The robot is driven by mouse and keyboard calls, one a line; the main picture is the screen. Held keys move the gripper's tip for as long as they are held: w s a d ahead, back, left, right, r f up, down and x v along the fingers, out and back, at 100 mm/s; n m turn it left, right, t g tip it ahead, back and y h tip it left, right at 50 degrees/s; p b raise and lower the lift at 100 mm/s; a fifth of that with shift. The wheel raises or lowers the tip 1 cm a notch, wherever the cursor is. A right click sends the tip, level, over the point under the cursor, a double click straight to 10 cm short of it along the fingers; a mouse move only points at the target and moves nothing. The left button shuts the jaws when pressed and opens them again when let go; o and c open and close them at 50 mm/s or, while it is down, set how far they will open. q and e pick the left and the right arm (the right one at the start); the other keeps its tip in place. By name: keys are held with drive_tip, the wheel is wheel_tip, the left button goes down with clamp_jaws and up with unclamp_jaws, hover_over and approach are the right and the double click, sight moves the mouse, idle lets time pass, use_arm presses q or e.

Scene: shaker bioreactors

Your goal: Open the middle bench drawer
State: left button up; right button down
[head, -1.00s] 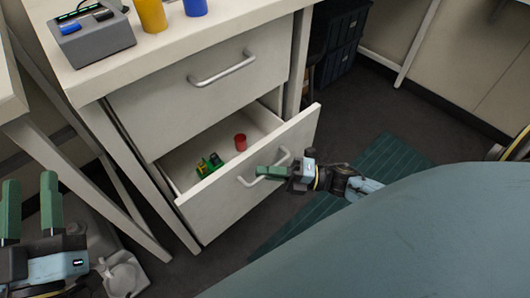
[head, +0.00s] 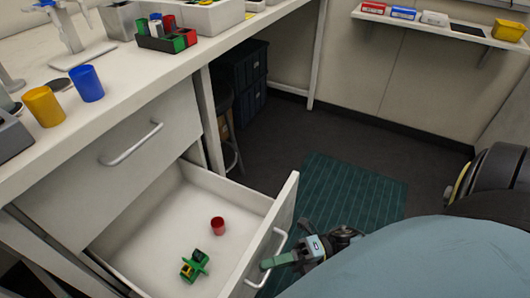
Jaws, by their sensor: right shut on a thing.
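The open bench drawer (head: 160,232), below a shut upper drawer (head: 110,165), is pulled well out. Its bar handle (head: 252,282) is on the front panel (head: 286,208). My right gripper (head: 272,262) has its green fingers at the handle and is shut on it. The fingers partly cover the handle. Inside the drawer are a small red cup (head: 217,225) and a green piece with black and yellow parts (head: 195,266). My left gripper is not in view.
The benchtop (head: 150,72) holds a yellow cup (head: 44,106), a blue cup (head: 87,83) and a rack of coloured items (head: 167,40). A green mat (head: 345,195) lies on the floor. Dark crates (head: 240,72) stand under the bench. A wall shelf (head: 440,27) is at the upper right.

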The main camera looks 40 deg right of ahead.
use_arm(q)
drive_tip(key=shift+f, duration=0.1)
use_arm(e)
drive_tip(key=shift+s+d, duration=0.1)
drive_tip(key=shift+d, duration=0.05)
drive_tip(key=c, duration=1.5)
unclamp_jaws()
